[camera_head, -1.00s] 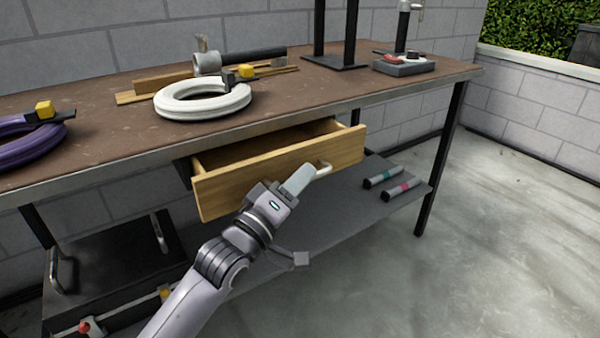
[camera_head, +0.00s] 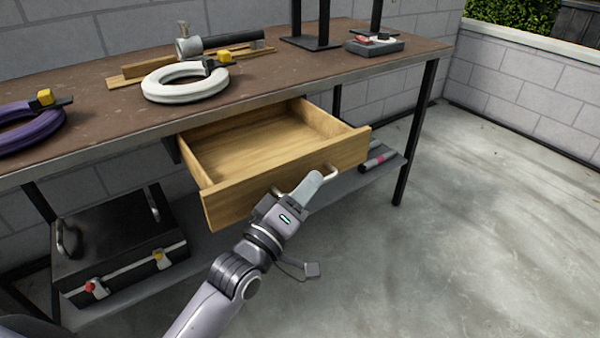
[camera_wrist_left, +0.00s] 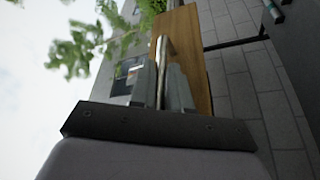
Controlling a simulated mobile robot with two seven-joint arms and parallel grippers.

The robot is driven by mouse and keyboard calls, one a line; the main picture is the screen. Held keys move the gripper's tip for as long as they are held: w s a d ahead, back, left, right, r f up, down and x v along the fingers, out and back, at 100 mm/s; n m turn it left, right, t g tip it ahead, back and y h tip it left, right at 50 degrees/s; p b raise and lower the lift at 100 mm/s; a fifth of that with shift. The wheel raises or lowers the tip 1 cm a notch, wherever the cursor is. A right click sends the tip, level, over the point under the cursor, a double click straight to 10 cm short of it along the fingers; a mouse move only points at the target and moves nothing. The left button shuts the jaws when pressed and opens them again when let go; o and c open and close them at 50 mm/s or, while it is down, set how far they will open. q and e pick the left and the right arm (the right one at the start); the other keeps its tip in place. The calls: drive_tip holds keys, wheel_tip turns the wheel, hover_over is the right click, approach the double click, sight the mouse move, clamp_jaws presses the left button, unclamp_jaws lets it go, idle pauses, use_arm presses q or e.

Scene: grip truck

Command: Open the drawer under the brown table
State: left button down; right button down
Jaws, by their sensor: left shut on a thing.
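The wooden drawer (camera_head: 285,178) under the brown table (camera_head: 90,112) stands pulled well out, and its empty inside shows in the head view. Its front carries a pale metal handle (camera_head: 331,172). My left gripper (camera_head: 312,182) is at the drawer front, shut on the handle. In the left wrist view the handle bar (camera_wrist_left: 163,70) runs between the two fingers of the left gripper (camera_wrist_left: 161,88), with the wooden drawer front (camera_wrist_left: 190,60) behind. My right gripper is not in view.
On the table top lie a white cable coil (camera_head: 186,84), a purple coil (camera_head: 30,130) and a grey tray (camera_head: 374,47). A black case (camera_head: 112,245) sits on the lower shelf (camera_head: 215,240). Open concrete floor (camera_head: 470,240) lies in front and to the right.

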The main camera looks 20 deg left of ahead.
use_arm(q)
drive_tip(key=shift+s+d+p, duration=0.5)
drive_tip(key=shift+s+d, duration=0.4)
drive_tip(key=shift+d, duration=0.25)
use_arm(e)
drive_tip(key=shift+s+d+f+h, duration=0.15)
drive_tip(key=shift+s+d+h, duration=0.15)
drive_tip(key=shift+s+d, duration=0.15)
use_arm(q)
drive_tip(key=c, duration=1.4)
unclamp_jaws()
drive_tip(key=shift+c, duration=0.2)
drive_tip(key=shift+s, duration=0.1)
